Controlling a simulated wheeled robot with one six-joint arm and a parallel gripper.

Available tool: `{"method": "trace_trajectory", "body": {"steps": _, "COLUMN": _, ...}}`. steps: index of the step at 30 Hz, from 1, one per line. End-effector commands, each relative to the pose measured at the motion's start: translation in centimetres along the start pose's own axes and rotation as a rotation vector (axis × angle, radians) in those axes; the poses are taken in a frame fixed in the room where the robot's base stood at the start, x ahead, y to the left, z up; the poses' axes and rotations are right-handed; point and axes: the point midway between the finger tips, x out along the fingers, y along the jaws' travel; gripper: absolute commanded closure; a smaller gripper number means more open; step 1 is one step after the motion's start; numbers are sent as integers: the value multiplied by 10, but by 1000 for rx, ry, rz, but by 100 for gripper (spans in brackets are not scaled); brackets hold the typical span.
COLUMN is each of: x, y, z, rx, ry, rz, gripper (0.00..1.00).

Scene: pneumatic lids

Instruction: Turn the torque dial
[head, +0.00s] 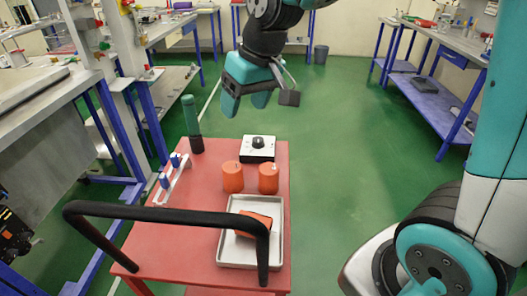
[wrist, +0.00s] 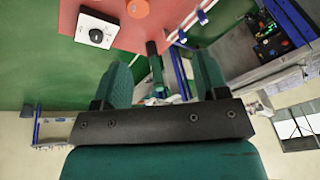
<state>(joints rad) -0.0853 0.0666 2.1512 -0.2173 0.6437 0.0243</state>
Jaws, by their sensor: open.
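The torque dial is a black round knob (head: 259,142) on a white box (head: 258,154) with a dark base, at the far right corner of the red cart top. The knob also shows in the wrist view (wrist: 96,36), on the white face of the box (wrist: 96,29) at upper left. My gripper (head: 245,108) is open and empty, in the air above and beyond the far edge of the cart. In the wrist view its two green fingers (wrist: 163,80) are spread apart, and the dial lies outside them, to the upper left. Nothing touches the knob.
On the red cart (head: 185,235) stand two orange cylinders (head: 233,178), a green-and-black upright tool (head: 191,125), a rack with blue-topped pieces (head: 172,175) and a metal tray (head: 225,245) holding an orange block (head: 254,222). A black handle (head: 160,213) crosses the near side. Green floor is clear to the right.

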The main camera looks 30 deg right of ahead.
Motion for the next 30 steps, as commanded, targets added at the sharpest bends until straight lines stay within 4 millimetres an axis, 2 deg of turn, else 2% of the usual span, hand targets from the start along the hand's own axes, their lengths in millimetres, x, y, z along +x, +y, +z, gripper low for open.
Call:
{"method": "trace_trajectory", "body": {"steps": 1, "x": 45, "y": 38, "z": -18, "rx": 73, "ry": 23, "rz": 51, "gripper": 33}}
{"method": "trace_trajectory", "body": {"steps": 3, "x": 72, "y": 81, "z": -43, "rx": 157, "ry": 58, "rz": 117, "gripper": 33}}
{"method": "trace_trajectory", "body": {"steps": 6, "x": 100, "y": 132, "z": -66, "rx": 249, "ry": 97, "rz": 193, "gripper": 33}}
{"method": "trace_trajectory", "body": {"steps": 9, "x": 114, "y": 163, "z": -77, "rx": 302, "ry": 120, "rz": 239, "gripper": 33}}
{"method": "trace_trajectory", "body": {"steps": 12, "x": 120, "y": 177, "z": -82, "rx": 323, "ry": 130, "rz": 258, "gripper": 33}}
{"method": "trace_trajectory", "body": {"steps": 17, "x": 139, "y": 184, "z": -84, "rx": 326, "ry": 126, "rz": 260, "gripper": 33}}
{"method": "trace_trajectory", "body": {"steps": 30, "x": 234, "y": 210, "z": -92, "rx": 326, "ry": 126, "rz": 259, "gripper": 33}}
